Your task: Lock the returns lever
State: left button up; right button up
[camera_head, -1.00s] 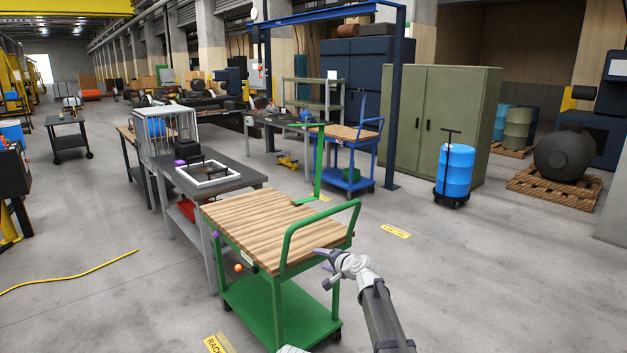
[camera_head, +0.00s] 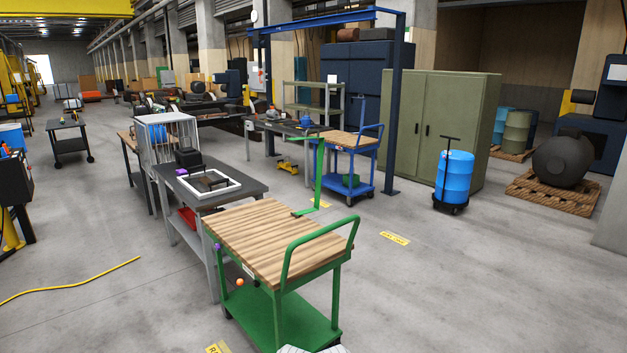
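A green cart (camera_head: 302,318) with a slatted wooden top stands in the near middle. On its left side are a small orange ball (camera_head: 240,282), perhaps a lever knob, and a small purple piece (camera_head: 217,247) at the corner. I cannot tell for sure which part is the returns lever, or whether it is locked. Neither of my grippers shows in the head view.
A grey bench (camera_head: 250,188) with a white frame (camera_head: 228,187) stands behind the cart on the left. A green post (camera_head: 318,172) rises behind the cart. A yellow cable (camera_head: 75,278) lies on the floor at left. The floor right of the cart is clear.

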aim_at(240, 281)
jog(key=i+u, duration=0.1)
jog(key=i, duration=0.5)
jog(key=i+l+u, duration=0.1)
jog(key=i, duration=0.5)
